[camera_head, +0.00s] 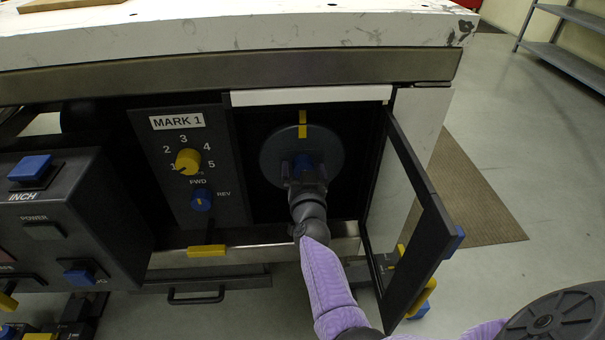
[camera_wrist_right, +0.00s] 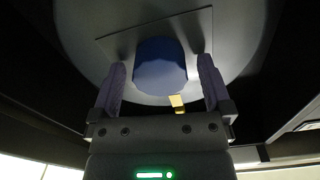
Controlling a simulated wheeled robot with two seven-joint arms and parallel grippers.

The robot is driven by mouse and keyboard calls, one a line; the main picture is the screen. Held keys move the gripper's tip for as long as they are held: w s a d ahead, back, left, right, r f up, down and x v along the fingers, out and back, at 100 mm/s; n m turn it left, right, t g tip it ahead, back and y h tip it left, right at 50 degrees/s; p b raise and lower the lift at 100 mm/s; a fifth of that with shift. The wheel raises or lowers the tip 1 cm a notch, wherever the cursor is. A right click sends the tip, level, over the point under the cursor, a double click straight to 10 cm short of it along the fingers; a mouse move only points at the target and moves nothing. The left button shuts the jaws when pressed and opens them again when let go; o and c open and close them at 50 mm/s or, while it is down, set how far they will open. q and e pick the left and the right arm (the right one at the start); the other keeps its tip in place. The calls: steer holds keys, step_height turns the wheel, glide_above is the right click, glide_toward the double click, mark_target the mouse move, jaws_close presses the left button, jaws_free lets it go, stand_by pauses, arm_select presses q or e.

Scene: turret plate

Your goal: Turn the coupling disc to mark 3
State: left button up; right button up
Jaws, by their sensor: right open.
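The coupling disc (camera_head: 270,151) is a dark blue-grey disc inside the open compartment. A yellow mark (camera_head: 302,131) shows at its top, in line with a yellow strip above it. My right gripper (camera_head: 304,172) is in front of the disc. In the right wrist view its open fingers (camera_wrist_right: 162,88) stand on either side of the blue hub (camera_wrist_right: 160,66), with gaps between. My left gripper is not in view.
The framed door (camera_head: 419,196) stands open to the right of the compartment, close to my right arm. A blue FWD/REV knob (camera_head: 201,199) and a yellow handle (camera_head: 206,251) are left of the arm. A control box (camera_head: 70,219) stands further left. The tabletop (camera_head: 240,36) overhangs above.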

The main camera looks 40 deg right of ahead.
steer(key=shift+c, duration=1.6)
jaws_close()
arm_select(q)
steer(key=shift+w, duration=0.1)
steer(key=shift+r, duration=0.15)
